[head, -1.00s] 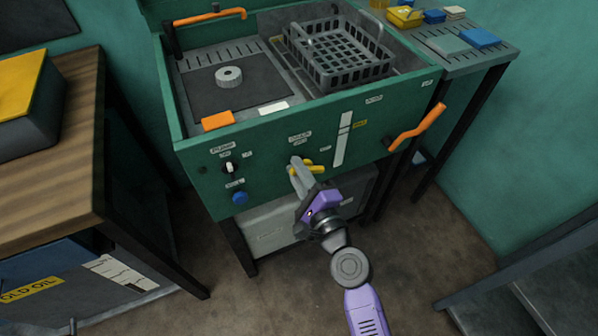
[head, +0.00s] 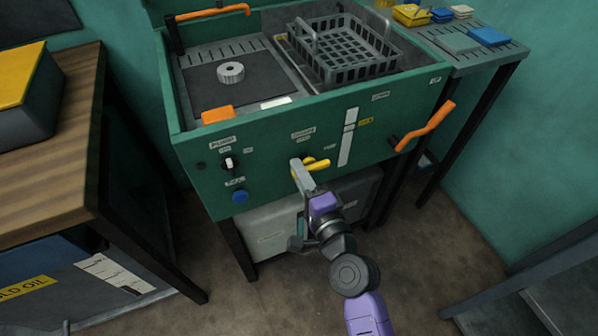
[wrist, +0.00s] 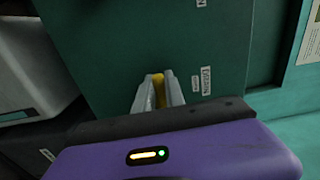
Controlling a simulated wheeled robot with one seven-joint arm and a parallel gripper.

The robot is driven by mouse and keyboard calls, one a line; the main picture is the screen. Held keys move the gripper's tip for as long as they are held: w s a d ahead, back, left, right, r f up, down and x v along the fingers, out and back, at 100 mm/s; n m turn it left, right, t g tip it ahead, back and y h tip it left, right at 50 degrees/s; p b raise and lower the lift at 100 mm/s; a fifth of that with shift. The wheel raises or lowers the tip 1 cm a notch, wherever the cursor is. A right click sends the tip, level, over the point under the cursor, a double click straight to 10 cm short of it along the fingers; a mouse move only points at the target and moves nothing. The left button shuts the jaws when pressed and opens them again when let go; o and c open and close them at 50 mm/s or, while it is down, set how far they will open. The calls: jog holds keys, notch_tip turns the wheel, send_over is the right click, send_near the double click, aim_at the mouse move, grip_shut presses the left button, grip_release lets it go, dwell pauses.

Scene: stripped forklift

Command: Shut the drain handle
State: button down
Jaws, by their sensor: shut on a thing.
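The drain handle (head: 318,163) is a small yellow lever on the green front panel of the washing tank, below a white label. In the head view it points right, roughly level, from behind my fingers. My gripper (head: 298,163) reaches up to the panel and is shut on this handle. In the wrist view the yellow handle (wrist: 158,88) shows between the two grey fingers of my gripper (wrist: 158,80). The fingers hide part of the handle and its pivot.
An orange lever (head: 425,127) sticks out at right. A grey container (head: 275,235) stands under the tank. A wooden bench (head: 55,150) stands left. The floor in front is partly clear.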

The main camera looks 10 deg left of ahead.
jog(key=shift+d+f, duration=0.3)
jog(key=c, duration=1.5)
grip_release()
jog(key=shift+c, duration=0.2)
jog(key=shift+o, duration=0.7)
jog(key=shift+a+r, duration=0.1)
jog(key=shift+r, duration=0.05)
jog(key=v, duration=0.7)
jog(key=shift+s+d+b, duration=0.25)
jog(key=shift+s+b, duration=0.05)
jog(key=shift+b, duration=0.15)
